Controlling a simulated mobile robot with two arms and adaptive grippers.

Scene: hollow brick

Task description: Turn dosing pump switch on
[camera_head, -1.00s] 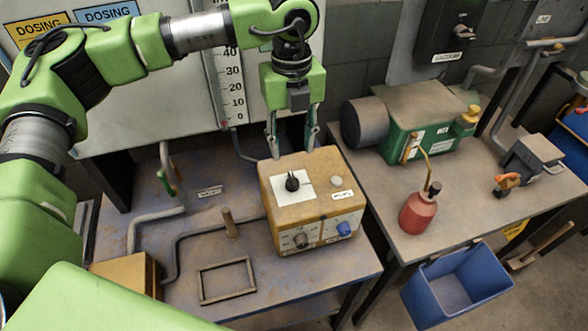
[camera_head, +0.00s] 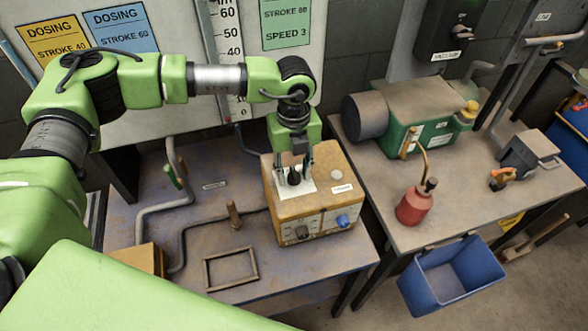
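The dosing pump (camera_head: 310,205) is an orange-yellow box on the left bench. Its top has a white plate with a black knob switch (camera_head: 294,178) and a pale round button (camera_head: 337,175). Its front panel has a dark dial (camera_head: 303,232) and a blue knob (camera_head: 342,220). My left gripper (camera_head: 293,179) points down over the white plate, with one finger on each side of the black knob. The fingers look apart, and I cannot tell whether they touch the knob. My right gripper is not in view.
A metal pipe (camera_head: 160,208), a wooden peg (camera_head: 233,214) and an empty frame (camera_head: 230,269) are left of the pump. The right bench holds a green motor unit (camera_head: 425,115) and a red oil can (camera_head: 414,206). A blue bin (camera_head: 452,276) is below.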

